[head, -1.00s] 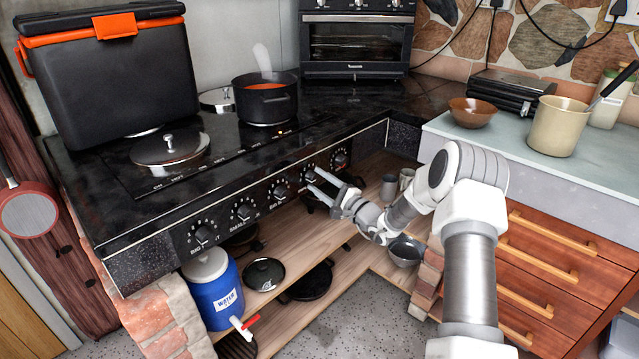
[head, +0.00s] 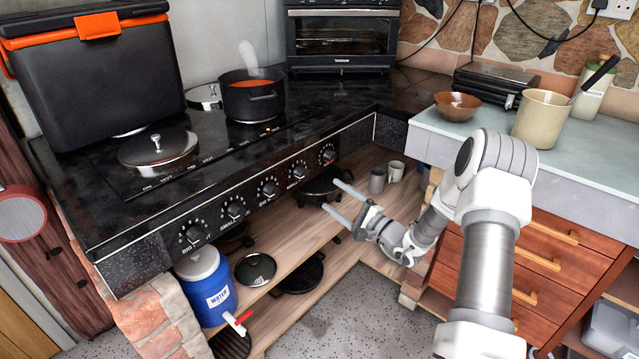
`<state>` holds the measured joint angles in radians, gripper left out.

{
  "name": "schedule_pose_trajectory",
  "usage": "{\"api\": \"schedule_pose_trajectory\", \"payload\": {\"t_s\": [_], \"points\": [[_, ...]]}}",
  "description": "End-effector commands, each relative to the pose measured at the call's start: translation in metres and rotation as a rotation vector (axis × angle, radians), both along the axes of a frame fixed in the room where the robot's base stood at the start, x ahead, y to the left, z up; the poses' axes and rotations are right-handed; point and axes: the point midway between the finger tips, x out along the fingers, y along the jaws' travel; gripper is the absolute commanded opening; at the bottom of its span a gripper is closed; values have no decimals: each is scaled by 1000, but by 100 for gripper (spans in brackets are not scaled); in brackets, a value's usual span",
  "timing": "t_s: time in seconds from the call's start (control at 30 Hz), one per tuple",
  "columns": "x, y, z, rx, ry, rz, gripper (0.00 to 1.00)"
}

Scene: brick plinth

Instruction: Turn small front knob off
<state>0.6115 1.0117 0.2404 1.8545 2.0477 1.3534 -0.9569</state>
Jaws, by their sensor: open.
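A row of several dark round knobs with white markings runs along the stove's black front panel (head: 215,222). The second knob from the left (head: 235,210) has a label that reads partly as "SMALL"; the full wording is too small to read. The leftmost knob (head: 194,234) is labelled "BIG". Further right are a third knob (head: 268,190), a fourth (head: 298,172) and a fifth (head: 327,156). The setting of each knob is hard to tell. My gripper (head: 333,197) is open and empty, to the right of and below the fourth knob, apart from the panel.
On the stove stand a steaming black pot (head: 252,98), a lidded pan (head: 158,148) and a black-and-orange cooler (head: 95,75). Below are a wooden shelf (head: 285,225) with pans and a blue water jug (head: 206,285). Drawers (head: 560,255) stand at the right.

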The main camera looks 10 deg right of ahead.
Motion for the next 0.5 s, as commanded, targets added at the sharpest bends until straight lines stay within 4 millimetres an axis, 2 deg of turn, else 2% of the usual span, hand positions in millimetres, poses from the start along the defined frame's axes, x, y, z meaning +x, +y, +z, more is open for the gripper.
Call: {"api": "schedule_pose_trajectory", "payload": {"t_s": [0.03,0.2,0.33,0.5], "points": [[-10,-8,1,2,3,-2,78],[-37,-25,-3,1,1,-2,78],[-50,-33,-6,1,1,-2,78],[-56,-36,-6,0,0,1,78]]}}
